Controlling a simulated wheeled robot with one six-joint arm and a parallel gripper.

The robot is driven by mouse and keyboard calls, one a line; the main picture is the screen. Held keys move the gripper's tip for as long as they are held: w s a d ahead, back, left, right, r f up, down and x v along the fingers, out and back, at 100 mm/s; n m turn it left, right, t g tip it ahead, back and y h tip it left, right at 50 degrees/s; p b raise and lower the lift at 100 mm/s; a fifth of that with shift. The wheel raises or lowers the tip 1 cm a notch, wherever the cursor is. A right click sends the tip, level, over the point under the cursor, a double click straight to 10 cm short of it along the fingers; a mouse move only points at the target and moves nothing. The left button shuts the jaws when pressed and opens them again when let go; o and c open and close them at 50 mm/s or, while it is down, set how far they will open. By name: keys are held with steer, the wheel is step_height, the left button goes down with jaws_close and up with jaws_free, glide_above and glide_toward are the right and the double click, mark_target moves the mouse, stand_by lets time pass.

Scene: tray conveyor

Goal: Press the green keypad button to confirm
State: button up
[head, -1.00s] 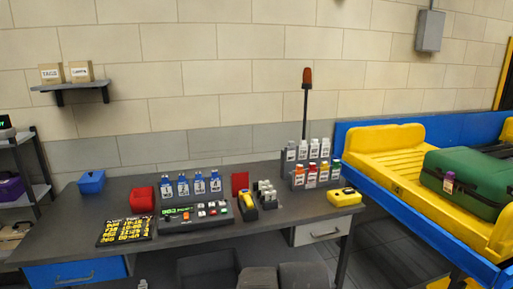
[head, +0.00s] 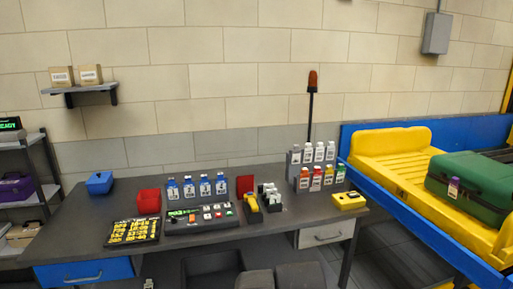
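The keypad console (head: 202,222) lies on the dark desk (head: 95,215), near its front edge. It has a small green-lit display (head: 182,212) at its left and several small buttons to the right. A green button (head: 229,212) shows at the console's right end, beside red and white ones. The button labels are too small to read. My gripper is not in view, and nothing covers the console.
A black board with yellow marks (head: 133,232) lies left of the console. A red bin (head: 149,201), blue-white bottles (head: 205,187) and a yellow handheld device (head: 251,203) stand close around it. A yellow tray with a green suitcase (head: 470,180) is at right. Dark chair-like shapes stand in front.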

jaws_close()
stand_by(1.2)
